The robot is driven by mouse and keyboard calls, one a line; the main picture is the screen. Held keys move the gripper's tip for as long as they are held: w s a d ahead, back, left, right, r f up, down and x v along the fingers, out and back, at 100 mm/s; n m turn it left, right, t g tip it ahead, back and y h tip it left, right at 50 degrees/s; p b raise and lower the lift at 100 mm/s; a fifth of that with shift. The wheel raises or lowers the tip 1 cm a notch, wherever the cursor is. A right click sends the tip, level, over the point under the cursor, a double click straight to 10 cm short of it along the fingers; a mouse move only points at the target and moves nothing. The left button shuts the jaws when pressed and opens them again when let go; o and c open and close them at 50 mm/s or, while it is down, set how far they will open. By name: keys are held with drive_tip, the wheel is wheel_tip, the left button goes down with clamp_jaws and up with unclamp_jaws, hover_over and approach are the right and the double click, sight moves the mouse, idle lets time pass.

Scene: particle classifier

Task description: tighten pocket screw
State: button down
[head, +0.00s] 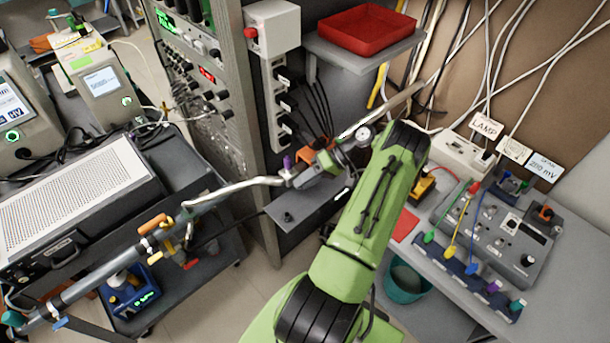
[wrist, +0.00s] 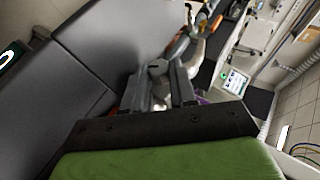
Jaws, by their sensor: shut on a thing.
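My gripper (wrist: 166,72) shows in the wrist view with its two grey fingers close together around a small pale grey part. Which part this is cannot be told, and I cannot pick out the pocket screw for certain. In the head view my green arm reaches up and bends left to the end of a bent metal pipe (head: 235,186). My fingers there are small and mostly hidden. A purple fitting (head: 287,163) stands on the pipe end beside them; a bit of purple also shows right of the fingers in the wrist view (wrist: 203,101).
A grey shelf (head: 312,208) lies under the pipe end, close to an instrument rack (head: 205,70). A red tray (head: 366,29) sits on a shelf above. A bench (head: 450,285) with a cabled box is at right. A teal bin (head: 403,281) stands below.

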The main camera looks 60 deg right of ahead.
drive_tip(key=shift+d, duration=0.1)
idle(0.3)
drive_tip(key=c, duration=0.9)
unclamp_jaws()
drive_tip(key=shift+f, duration=0.15)
